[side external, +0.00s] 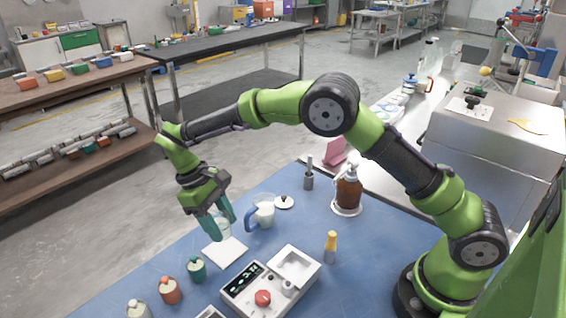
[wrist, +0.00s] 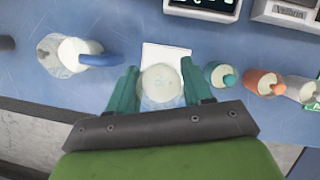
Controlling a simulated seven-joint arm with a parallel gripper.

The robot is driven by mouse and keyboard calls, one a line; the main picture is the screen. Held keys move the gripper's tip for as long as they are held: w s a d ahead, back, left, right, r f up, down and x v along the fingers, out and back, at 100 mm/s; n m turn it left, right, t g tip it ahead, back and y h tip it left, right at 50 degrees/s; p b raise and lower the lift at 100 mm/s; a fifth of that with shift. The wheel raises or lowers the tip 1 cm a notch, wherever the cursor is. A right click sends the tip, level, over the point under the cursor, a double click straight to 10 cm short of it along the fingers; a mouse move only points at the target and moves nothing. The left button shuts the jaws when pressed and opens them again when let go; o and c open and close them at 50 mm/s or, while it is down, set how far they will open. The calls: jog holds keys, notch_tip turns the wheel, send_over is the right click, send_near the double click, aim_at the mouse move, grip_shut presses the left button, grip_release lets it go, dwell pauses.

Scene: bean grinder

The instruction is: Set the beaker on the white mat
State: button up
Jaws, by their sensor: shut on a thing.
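The clear beaker (side external: 222,229) with pale contents is between the teal fingers of my gripper (side external: 220,221), which is shut on it. In the wrist view, my gripper (wrist: 161,87) has a finger on each side of the beaker (wrist: 160,86), and its round pale contents show from above. The white mat (side external: 226,252) lies flat on the blue table just below and in front of the beaker in the side view. In the wrist view, the beaker overlaps the near part of the mat (wrist: 168,52). I cannot tell whether the beaker's base touches it.
A blue-handled jug (side external: 264,216) stands close to the beaker. Green (side external: 197,269) and orange (side external: 170,290) jars stand on the mat's other side. A device with a red knob (side external: 263,298), a yellow-topped tool (side external: 330,247) and an amber bottle (side external: 348,190) are on the table.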

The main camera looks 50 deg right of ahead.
jog(key=shift+f, duration=2.45)
jog(key=shift+f, duration=0.15)
jog(key=o, duration=1.1)
